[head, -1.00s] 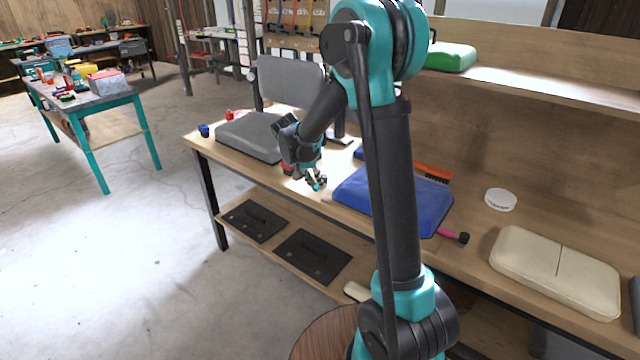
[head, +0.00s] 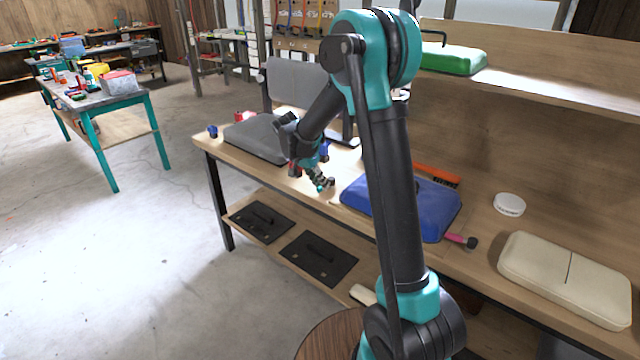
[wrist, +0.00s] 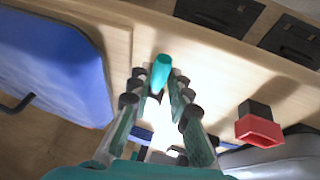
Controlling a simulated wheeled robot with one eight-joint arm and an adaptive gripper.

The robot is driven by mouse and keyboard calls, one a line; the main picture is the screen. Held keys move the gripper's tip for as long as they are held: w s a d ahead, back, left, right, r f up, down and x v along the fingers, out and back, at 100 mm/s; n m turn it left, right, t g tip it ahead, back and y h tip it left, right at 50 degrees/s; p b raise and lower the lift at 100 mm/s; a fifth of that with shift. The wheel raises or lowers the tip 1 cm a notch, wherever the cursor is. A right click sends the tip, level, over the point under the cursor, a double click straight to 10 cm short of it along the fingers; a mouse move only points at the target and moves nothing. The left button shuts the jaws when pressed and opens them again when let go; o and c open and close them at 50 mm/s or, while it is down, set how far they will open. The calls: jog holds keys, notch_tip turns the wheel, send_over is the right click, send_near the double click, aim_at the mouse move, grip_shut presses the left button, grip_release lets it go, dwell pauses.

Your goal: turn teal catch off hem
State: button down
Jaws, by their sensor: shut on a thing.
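The teal catch (wrist: 160,70) is a small rounded teal piece. In the wrist view it lies between the fingertips of my gripper (wrist: 159,82), which is shut on it, over the pale bench top near its front edge. In the head view my gripper (head: 324,182) is low at the bench front, left of the blue cushion, with a bit of teal (head: 320,188) at its tips. I cannot make out a hem, nor how the catch sits against anything under it.
The blue cushion (head: 400,207) lies close to the gripper; a grey seat pad (head: 257,139) lies beyond it. A red and black block (wrist: 259,128) is nearby. A cream cushion (head: 565,277) and white round tub (head: 509,204) are farther right. Dark panels (head: 318,259) lie on the lower shelf.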

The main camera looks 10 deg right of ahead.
jog(key=c, duration=1.4)
grip_release()
jog(key=v, duration=1.2)
jog(key=s+d+f+n+t+y, duration=0.1)
jog(key=s+d+f+n, duration=0.2)
jog(key=s, duration=0.6)
jog(key=s+d+f+n+y, duration=0.2)
jog(key=s+d+f, duration=0.3)
jog(key=s, duration=0.5)
jog(key=s+d+f+n+t+y, duration=0.1)
jog(key=s+d+f+n, duration=0.2)
jog(key=s, duration=0.7)
jog(key=shift+s+d+f+n+t+y, duration=0.15)
jog(key=shift+d+f, duration=0.2)
jog(key=shift+d, duration=0.25)
jog(key=shift+w+d+f+n+t+y, duration=0.1)
jog(key=shift+d+f, duration=0.3)
jog(key=shift+d, duration=0.2)
jog(key=shift+s+d+f+n+t+y, duration=0.15)
jog(key=shift+d+f, duration=0.2)
jog(key=shift+d, duration=0.3)
